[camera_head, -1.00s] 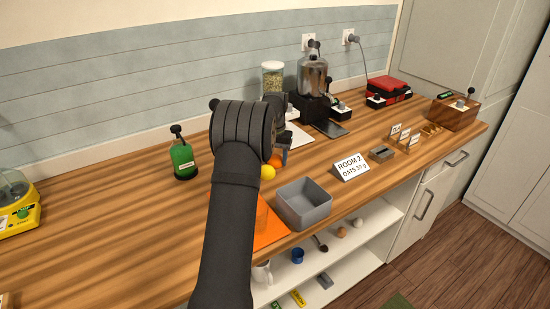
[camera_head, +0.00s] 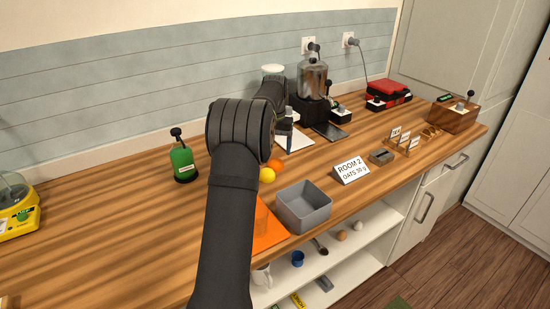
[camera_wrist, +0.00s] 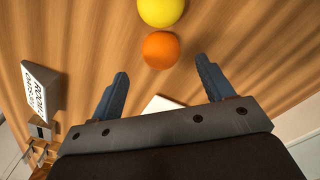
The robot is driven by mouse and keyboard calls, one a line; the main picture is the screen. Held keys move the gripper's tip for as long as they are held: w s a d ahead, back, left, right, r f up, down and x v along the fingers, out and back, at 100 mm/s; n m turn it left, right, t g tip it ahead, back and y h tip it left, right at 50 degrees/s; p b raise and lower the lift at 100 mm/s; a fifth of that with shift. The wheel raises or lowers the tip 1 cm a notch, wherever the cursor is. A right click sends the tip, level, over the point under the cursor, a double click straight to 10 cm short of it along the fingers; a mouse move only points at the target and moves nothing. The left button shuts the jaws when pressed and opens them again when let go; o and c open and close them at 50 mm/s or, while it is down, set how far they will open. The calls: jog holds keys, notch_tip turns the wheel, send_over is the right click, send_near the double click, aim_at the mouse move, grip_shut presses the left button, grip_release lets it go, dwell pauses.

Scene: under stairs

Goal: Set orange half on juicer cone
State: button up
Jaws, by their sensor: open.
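A round orange fruit (camera_head: 275,164) lies on the wooden counter, touching or very near a yellow ball-like fruit (camera_head: 267,175). In the wrist view the orange fruit (camera_wrist: 160,50) lies beyond the fingertips, with the yellow fruit (camera_wrist: 160,10) behind it. I cannot tell whether the orange one is a half. My gripper (camera_wrist: 160,84) is open, its two blue-grey fingers apart and nothing between them. In the head view the gripper (camera_head: 289,116) is raised behind the orange fruit, partly hidden by my arm. I cannot make out a juicer cone; my arm hides part of the counter.
A grey open bin (camera_head: 304,217) and an orange mat (camera_head: 268,230) are at the front edge. A white sheet (camera_head: 297,140), a machine with a clear vessel (camera_head: 312,78), a green bottle (camera_head: 183,162) and a sign (camera_head: 351,169) stand around. Counter at left is mostly clear.

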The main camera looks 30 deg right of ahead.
notch_tip(320, 180, up, 5)
jog(key=shift+f, duration=0.1)
jog(key=shift+o, duration=0.6)
jog(key=shift+r, duration=0.55)
jog(key=m+h, duration=0.3)
jog(key=m, duration=0.4)
send_over(274, 160)
jog(key=a, duration=0.1)
jog(key=shift+t, duration=0.3)
notch_tip(274, 160, down, 7)
jog(key=shift+a, duration=0.15)
jog(key=shift+s+x, duration=0.15)
jog(key=shift+x, duration=1.2)
jog(key=shift+s+x, duration=0.15)
jog(key=shift+x, duration=1.15)
jog(key=c, duration=1.2)
